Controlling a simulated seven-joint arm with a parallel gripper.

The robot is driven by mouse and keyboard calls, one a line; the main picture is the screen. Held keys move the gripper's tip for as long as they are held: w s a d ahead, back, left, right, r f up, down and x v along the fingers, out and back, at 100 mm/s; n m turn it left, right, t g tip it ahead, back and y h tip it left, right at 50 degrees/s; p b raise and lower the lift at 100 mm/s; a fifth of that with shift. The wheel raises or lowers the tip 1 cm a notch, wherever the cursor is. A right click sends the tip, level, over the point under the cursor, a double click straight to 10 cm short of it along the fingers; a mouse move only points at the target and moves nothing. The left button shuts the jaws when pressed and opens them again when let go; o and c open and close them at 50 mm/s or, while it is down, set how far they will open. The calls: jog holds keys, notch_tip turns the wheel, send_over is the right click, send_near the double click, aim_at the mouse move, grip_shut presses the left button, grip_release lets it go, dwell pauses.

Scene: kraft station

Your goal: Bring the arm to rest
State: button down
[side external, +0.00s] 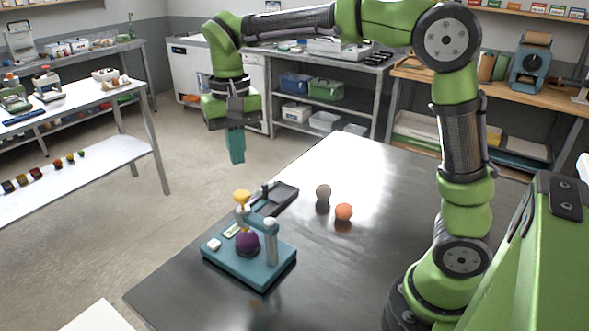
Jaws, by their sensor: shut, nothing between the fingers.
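My gripper (237,158) hangs pointing down at the end of my green arm, above and behind the far left part of the dark table (400,200). Its teal fingers are shut with nothing between them, and it is clear of everything. Below it and to the right, a teal stand (262,272) sits on the table. A purple ball (247,243) is on the stand, with a yellow piece (242,198) above it and a pale post (270,243) beside it.
A dark tray (284,196) lies behind the stand. A grey-brown ball (323,192) and an orange ball (343,212) rest on the table to its right. Benches and shelves stand farther back.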

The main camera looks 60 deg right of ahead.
jog(key=shift+w+f, duration=0.1)
jog(key=shift+w, duration=0.1)
jog(key=shift+s+d+f+n+t, duration=0.1)
jog(key=shift+s+f+n+t, duration=0.3)
jog(key=shift+s+f+n, duration=0.45)
jog(key=s+d+t+y, duration=0.1)
jog(key=s+d+t, duration=0.1)
jog(key=s, duration=0.5)
jog(key=s+d+t+y, duration=0.1)
jog(key=s+t, duration=0.3)
jog(key=s, duration=0.4)
jog(key=shift+d+r, duration=0.2)
jog(key=shift+d, duration=0.15)
jog(key=c, duration=1.8)
grip_release()
